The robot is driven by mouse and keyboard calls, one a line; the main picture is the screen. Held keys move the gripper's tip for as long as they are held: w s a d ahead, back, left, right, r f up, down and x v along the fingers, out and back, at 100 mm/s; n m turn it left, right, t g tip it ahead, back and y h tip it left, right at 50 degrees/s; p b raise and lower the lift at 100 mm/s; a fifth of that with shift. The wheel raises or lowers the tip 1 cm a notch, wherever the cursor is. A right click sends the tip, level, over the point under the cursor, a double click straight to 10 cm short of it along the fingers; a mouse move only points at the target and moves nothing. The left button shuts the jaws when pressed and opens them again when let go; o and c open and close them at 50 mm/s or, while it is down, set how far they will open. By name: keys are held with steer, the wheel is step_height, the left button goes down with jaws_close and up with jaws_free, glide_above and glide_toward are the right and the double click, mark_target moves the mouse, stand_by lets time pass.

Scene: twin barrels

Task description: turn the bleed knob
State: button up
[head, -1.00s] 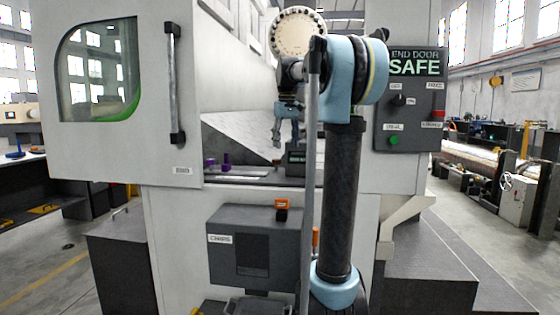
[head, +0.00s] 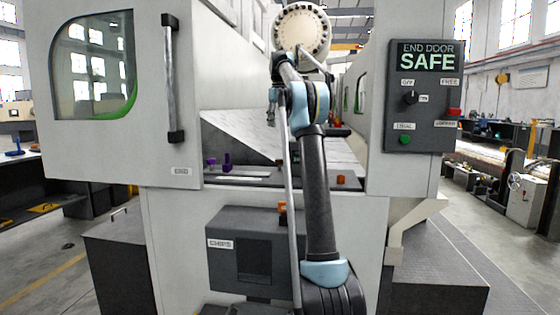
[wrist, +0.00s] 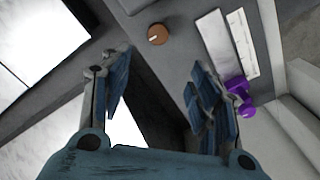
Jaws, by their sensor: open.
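A round orange-brown knob (wrist: 157,34) with a pale line on its face shows in the wrist view, on a dark grey surface. It lies beyond the fingertips, roughly in line with the gap between them, and is not touched. My gripper (wrist: 160,63) is open and empty, its blue-padded fingers apart. In the head view my gripper (head: 271,114) is small and hangs in the machine's opening, above its bed.
Purple parts (head: 227,160) and pale plates (head: 235,174) lie on the bed's left side. The window door (head: 100,150) stands left, the control panel (head: 425,125) right. The grey CHIPS box (head: 225,265) sits below the opening.

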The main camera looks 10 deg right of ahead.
mark_target(280, 165)
steer(key=f, duration=1.7)
steer(key=shift+d+f, duration=0.15)
steer(key=shift+d, duration=0.15)
steer(key=c, duration=1)
steer(key=shift+d, duration=0.1)
steer(key=shift+c, duration=0.3)
